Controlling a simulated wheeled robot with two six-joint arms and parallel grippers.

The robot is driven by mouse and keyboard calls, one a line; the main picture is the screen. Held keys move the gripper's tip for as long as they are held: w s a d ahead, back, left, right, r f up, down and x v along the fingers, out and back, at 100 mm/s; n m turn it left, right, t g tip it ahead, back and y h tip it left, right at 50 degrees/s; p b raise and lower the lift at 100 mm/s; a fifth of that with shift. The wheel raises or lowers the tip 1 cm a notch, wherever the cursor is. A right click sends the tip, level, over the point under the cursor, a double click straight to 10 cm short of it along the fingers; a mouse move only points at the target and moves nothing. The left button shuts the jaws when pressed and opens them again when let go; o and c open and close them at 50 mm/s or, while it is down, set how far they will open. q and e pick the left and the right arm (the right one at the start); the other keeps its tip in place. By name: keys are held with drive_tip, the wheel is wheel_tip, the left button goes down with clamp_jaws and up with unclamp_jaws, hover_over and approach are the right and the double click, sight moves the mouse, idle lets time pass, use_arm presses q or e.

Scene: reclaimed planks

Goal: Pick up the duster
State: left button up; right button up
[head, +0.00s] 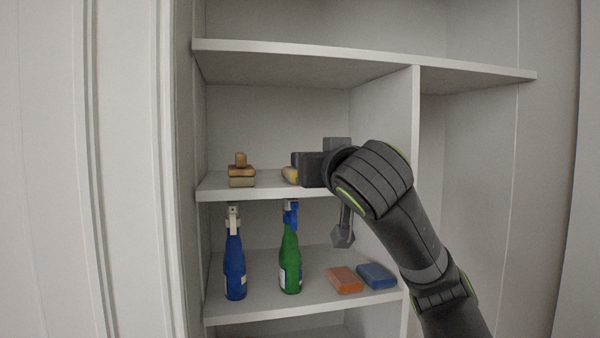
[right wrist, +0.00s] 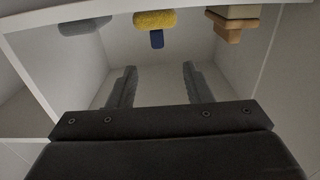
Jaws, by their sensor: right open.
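The duster (head: 290,175), yellow with what looks like a blue handle, lies on the middle shelf in the head view, partly hidden by my right gripper. In the right wrist view the yellow duster (right wrist: 155,19) shows at the top with its blue handle, beyond the fingertips and apart from them. My right gripper (right wrist: 158,67) is open, with nothing between its two fingers. In the head view my right arm comes in from the lower right and its hand is in front of the middle shelf. My left gripper is not in view.
A wooden brush (head: 241,172) sits left of the duster. A grey object (right wrist: 85,26) lies on its other side. Below stand a blue bottle (head: 234,265) and a green bottle (head: 290,262), with an orange sponge (head: 345,280) and a blue sponge (head: 376,276). An upright divider (head: 414,120) bounds the right.

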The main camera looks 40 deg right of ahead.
drive_tip(key=p+x, duration=0.4)
drive_tip(key=x, duration=0.6)
drive_tip(key=shift+w, duration=0.15)
drive_tip(key=shift+w+d, duration=0.3)
drive_tip(key=shift+w, duration=0.25)
drive_tip(key=shift+w+d+r+p, duration=0.15)
drive_tip(key=shift+w+d+p, duration=0.25)
drive_tip(key=shift+p, duration=0.4)
drive_tip(key=p+x, duration=0.2)
drive_tip(key=x, duration=0.1)
drive_tip(key=shift+d+r, duration=0.1)
drive_tip(key=shift+d, duration=0.05)
drive_tip(key=shift+w+d, duration=0.25)
drive_tip(key=shift+w, duration=0.2)
clamp_jaws()
